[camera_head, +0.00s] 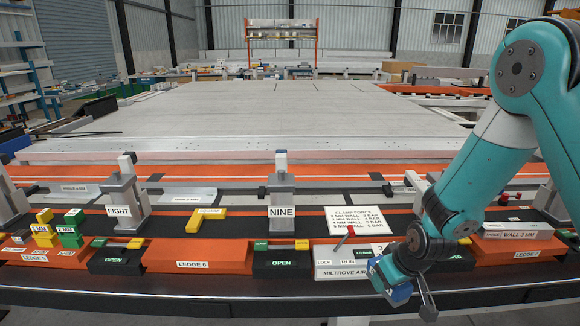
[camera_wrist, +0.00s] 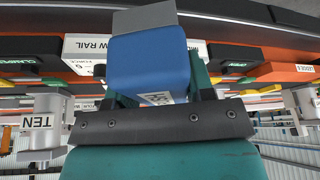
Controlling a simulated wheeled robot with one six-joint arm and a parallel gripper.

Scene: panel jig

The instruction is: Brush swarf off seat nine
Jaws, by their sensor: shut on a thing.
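The post labelled NINE (camera_head: 281,205) stands upright at mid-picture, behind the front ledges, with a blue and white top. I cannot make out swarf at its foot. My gripper (camera_head: 405,292) is low at the front right, in front of the control box and well apart from that post. It is shut on a blue block with a grey end (camera_wrist: 150,62), which looks like a brush; its label is only partly readable. The blue block also shows in the head view (camera_head: 401,294). The post NINE is not identifiable in the wrist view.
Post EIGHT (camera_head: 124,205) stands left of NINE. A black OPEN block (camera_head: 281,264) lies in front of NINE. Orange LEDGE 6 (camera_head: 198,256) and a white clamp-force sign (camera_head: 360,221) flank it. A red-tipped lever (camera_head: 350,230) rises near my gripper. Post TEN (camera_wrist: 42,128) shows in the wrist view.

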